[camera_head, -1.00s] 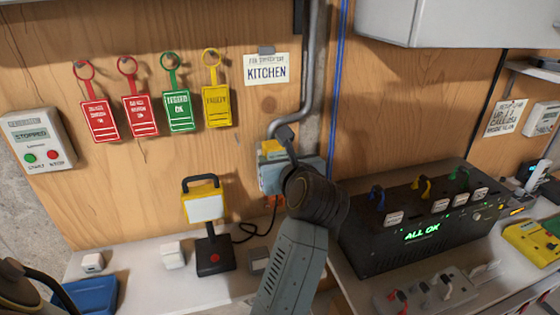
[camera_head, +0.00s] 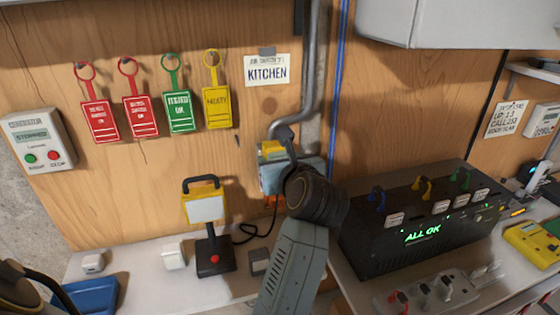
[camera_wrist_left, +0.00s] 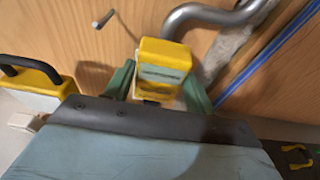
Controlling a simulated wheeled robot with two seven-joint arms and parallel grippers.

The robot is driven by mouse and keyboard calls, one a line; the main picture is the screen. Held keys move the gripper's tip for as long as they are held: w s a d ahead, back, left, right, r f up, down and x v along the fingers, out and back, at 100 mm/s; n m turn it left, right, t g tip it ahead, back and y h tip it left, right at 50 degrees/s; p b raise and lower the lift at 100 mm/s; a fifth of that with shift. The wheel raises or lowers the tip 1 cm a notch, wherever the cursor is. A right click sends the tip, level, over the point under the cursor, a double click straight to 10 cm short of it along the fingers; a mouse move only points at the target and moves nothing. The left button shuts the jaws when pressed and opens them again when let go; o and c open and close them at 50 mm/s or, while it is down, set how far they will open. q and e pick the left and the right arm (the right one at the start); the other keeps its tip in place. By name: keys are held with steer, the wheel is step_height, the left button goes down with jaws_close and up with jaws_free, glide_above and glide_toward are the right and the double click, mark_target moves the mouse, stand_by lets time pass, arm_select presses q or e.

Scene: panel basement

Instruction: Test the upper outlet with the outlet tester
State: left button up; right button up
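The outlet tester (camera_head: 271,149) is a small yellow block with a pale label. My left gripper (camera_head: 274,157) is in front of the wooden wall, below the KITCHEN sign. In the left wrist view its two green fingers stand either side of the tester (camera_wrist_left: 163,72), shut on it. The tester points toward the wall beside the grey pipe. Whether it touches the wall or an outlet cannot be told. The upper outlet is not visible; my gripper and wrist cover that part of the wall. An orange part (camera_head: 272,201) shows just below the gripper. My right gripper is out of view.
A grey pipe (camera_head: 314,70) and blue cable (camera_head: 338,85) run close right of the gripper. A yellow work lamp (camera_head: 204,205) stands left, its black cord running toward the orange part. A black ALL OK box (camera_head: 400,250) stands right. Colored tags (camera_head: 178,110) hang at upper left.

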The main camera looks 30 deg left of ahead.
arm_select(q)
steer(key=o, duration=0.4)
steer(key=shift+s+d, duration=0.1)
steer(key=s+d+b, duration=0.2)
steer(key=s+d, duration=0.3)
steer(key=d, duration=0.1)
steer(key=d+f+m+t+h+b, duration=0.2)
steer(key=d+f+m+h+b, duration=0.2)
steer(key=d+f, duration=0.3)
steer(key=d+f+m+t+h+b, duration=0.3)
steer(key=d+f+m+h+b, duration=0.2)
steer(key=f, duration=0.9)
steer(key=d+h+b, duration=0.1)
steer(key=d, duration=0.2)
steer(key=shift+b, duration=0.3)
